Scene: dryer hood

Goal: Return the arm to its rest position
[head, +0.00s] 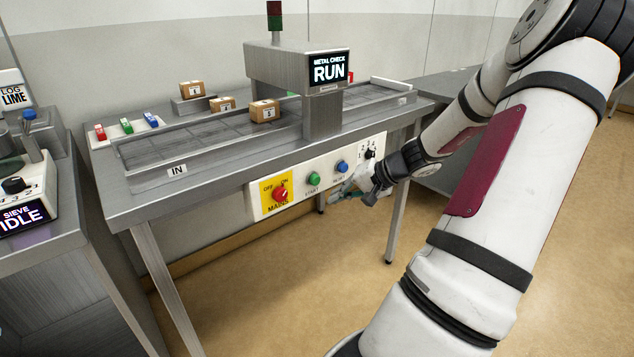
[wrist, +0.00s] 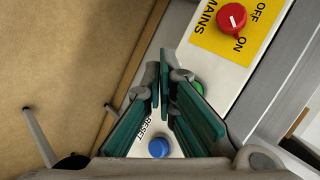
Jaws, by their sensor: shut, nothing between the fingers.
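My gripper (head: 338,196) is in front of the lower edge of the metal checker's control panel (head: 300,203), near the green START button (head: 314,179) and the blue RESET button (head: 343,166). In the wrist view its teal fingers (wrist: 161,78) come together at the tips with nothing between them. The blue button (wrist: 158,148) shows between the fingers there, and the green button (wrist: 198,87) is partly hidden behind one. I cannot tell whether the fingertips touch the panel. The red MAINS knob (head: 281,193) has its mark toward ON. The display (head: 328,69) reads METAL CHECK RUN.
Cartons (head: 264,111) stand on and beside the conveyor (head: 185,143), left of the metal checker's hood (head: 285,70). A sieve machine (head: 25,200) reading IDLE stands at the left. Another grey bench (head: 430,85) stands behind my arm. Open floor (head: 300,270) lies below the panel.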

